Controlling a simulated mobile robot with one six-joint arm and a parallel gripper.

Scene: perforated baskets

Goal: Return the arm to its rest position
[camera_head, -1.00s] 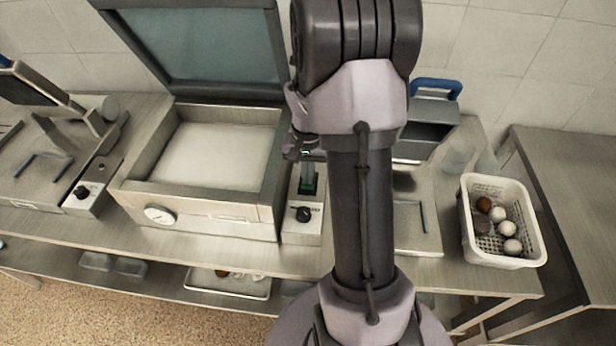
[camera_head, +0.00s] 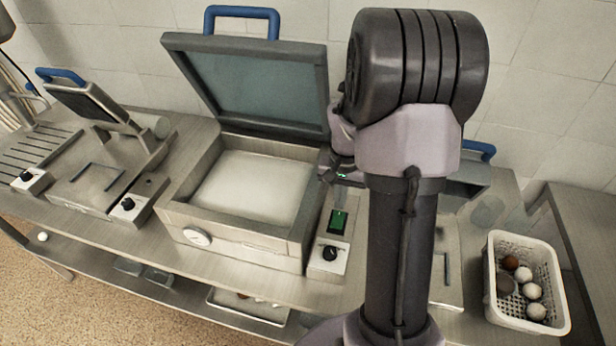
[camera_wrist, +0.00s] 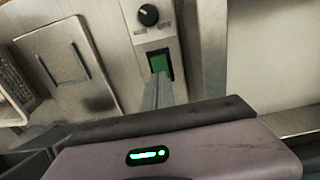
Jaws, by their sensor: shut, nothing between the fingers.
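My arm rises in front of the bench in the head view and hides part of it. My gripper (camera_head: 343,197) is mostly behind my arm there, above the bench by the grey control box with a green screen (camera_head: 338,222). In the wrist view my gripper (camera_wrist: 158,92) shows narrow fingers, shut and empty, beyond its mauve body with a green light. The fingertips overlap the lower edge of the green screen (camera_wrist: 159,62) in the picture. I cannot tell how far above it they are. A black knob (camera_wrist: 148,15) sits beside the screen.
A large open-lidded basin (camera_head: 180,212) stands left of my arm, its lid (camera_head: 322,105) raised. A white perforated basket (camera_head: 492,290) with several brown and white balls stands at the right. A smaller device (camera_head: 75,185) is at the left. A lower shelf holds a tray (camera_head: 250,308).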

